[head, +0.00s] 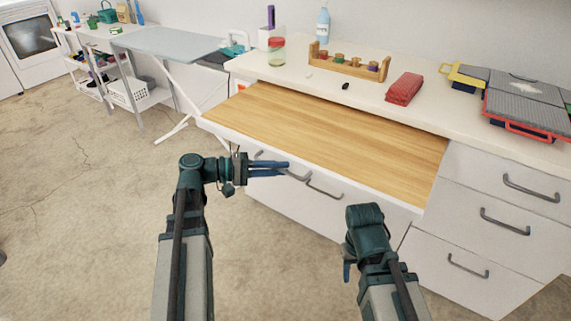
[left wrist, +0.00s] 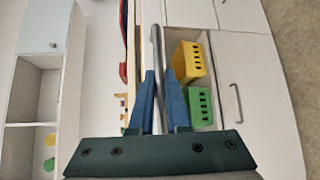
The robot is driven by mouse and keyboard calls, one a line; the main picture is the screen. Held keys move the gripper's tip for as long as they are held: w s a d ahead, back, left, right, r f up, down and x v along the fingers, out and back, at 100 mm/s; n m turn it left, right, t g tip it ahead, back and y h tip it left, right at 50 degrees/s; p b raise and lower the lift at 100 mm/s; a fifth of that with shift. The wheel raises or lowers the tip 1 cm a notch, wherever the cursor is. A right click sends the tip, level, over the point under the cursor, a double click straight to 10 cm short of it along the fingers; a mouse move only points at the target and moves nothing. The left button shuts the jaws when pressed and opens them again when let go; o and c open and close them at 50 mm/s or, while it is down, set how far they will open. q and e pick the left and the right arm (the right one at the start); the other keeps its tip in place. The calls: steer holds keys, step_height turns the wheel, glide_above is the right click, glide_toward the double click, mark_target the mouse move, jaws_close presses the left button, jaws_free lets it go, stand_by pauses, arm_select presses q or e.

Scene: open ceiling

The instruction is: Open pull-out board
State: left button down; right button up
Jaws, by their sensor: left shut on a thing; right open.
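The pull-out board (head: 330,135) is a light wooden panel with a white front edge, standing well out from under the white counter. My left gripper (head: 286,168) is at the board's front edge, left of the middle, with its blue fingers shut on a grey bar handle (head: 299,176). In the left wrist view the handle (left wrist: 157,75) runs between the two blue fingers (left wrist: 158,102). My right gripper (head: 348,270) hangs apart from the board, below its front edge at the right. Its fingers are mostly hidden by its own wrist.
The counter (head: 440,115) holds a red folded cloth (head: 404,88), a wooden rack (head: 347,65) and a jar (head: 276,51). Drawers with grey handles (head: 505,222) stand at the right. The left wrist view shows a yellow basket (left wrist: 187,62) and a green basket (left wrist: 200,105). Floor at the left is clear.

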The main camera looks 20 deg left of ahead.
arm_select(q)
steer(key=shift+s+a, duration=0.1)
steer(key=shift+s, duration=0.25)
steer(key=c, duration=0.9)
jaws_free()
steer(key=p+v, duration=0.2)
steer(key=v, duration=1.1)
steer(key=shift+s+a+r, duration=0.1)
steer(key=shift+s+a, duration=0.1)
steer(key=shift+a, duration=0.15)
